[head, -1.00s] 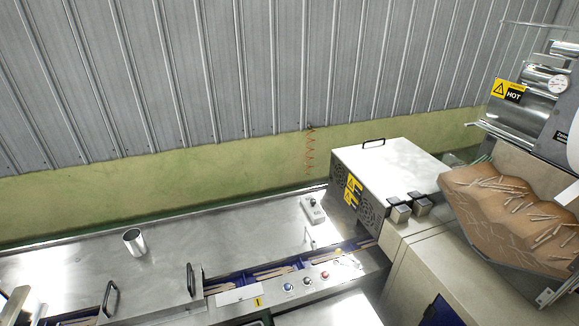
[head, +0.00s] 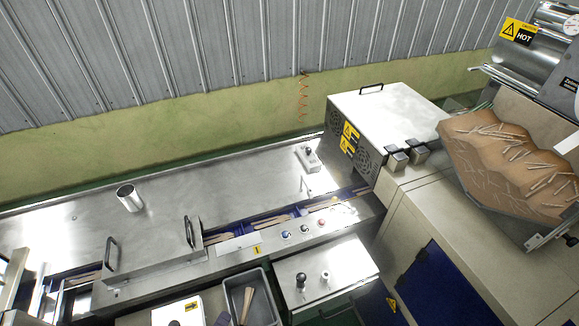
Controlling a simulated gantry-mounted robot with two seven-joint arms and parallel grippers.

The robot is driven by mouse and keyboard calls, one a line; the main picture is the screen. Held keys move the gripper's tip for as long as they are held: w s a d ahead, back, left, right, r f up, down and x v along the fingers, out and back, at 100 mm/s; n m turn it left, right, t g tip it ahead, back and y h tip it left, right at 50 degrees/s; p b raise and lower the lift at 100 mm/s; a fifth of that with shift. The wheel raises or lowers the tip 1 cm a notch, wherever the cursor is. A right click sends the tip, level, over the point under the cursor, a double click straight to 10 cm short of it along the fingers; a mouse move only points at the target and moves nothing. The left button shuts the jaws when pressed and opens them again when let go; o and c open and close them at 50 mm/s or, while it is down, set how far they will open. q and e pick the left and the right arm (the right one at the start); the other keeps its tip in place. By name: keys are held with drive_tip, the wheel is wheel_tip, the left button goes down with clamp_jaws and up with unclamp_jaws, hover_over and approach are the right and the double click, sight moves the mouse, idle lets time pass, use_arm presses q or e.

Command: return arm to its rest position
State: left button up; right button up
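Neither of my grippers can be made out in the head view, and no arm of mine clearly shows. The stick wrapper machine (head: 85,225) has a long steel top that runs from the left to the middle. Pale wooden sticks (head: 270,222) lie in its blue channel. A grey bin (head: 263,282) at the bottom holds a few pale sticks (head: 247,303). A small purple patch beside the bin at the bottom edge is too little to tell.
A steel cup (head: 130,198) stands on the machine top. A white-topped box (head: 385,110) with warning labels stands right of the middle. A hopper full of sticks (head: 510,165) is at the right. A steel plate with two knobs (head: 325,275) lies right of the bin.

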use_arm(q)
drive_tip(key=s+a+n+g+y, duration=0.1)
drive_tip(key=s+a+n+g, duration=0.3)
drive_tip(key=n, duration=0.7)
drive_tip(key=s+a+n+g, duration=0.15)
drive_tip(key=s+n, duration=0.35)
drive_tip(key=n, duration=0.5)
wheel_tip(320, 180, up, 13)
drive_tip(key=n+p, duration=0.1)
drive_tip(key=p, duration=1.3)
drive_tip(key=shift+d+g, duration=0.35)
drive_tip(key=shift+d, duration=0.1)
drive_tip(key=shift+r, duration=0.1)
